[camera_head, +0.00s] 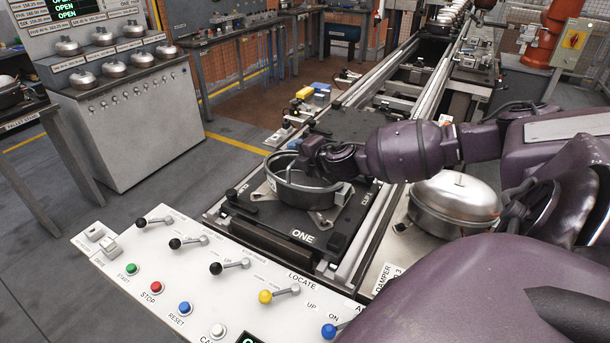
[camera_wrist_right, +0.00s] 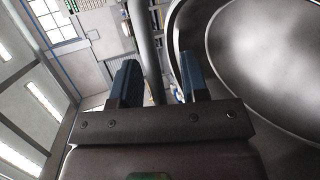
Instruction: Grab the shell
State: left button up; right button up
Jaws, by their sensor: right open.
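The shell (camera_head: 291,196) is a dark, round, open-topped metal housing. It sits upright on the black pallet marked ONE (camera_head: 262,222) on the conveyor. My right gripper (camera_head: 306,168) is at the far right part of the shell's rim, and its arm hides that part. In the right wrist view the two blue fingers (camera_wrist_right: 158,82) are apart. The large curved grey surface of the shell (camera_wrist_right: 265,60) fills the right side, close to the right finger. A dark upright strip shows between the fingers; I cannot tell whether it is the shell's wall. My left gripper is out of view.
A white control panel (camera_head: 180,262) with levers and buttons lies in front of the pallet. A closed silver compressor (camera_head: 455,203) stands right of the conveyor, under my arm. A grey cabinet (camera_head: 140,125) with several silver domes stands at the left. The floor between is clear.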

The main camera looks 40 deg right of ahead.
grip_shut()
dwell(1.2)
jog(key=shift+r, duration=0.15)
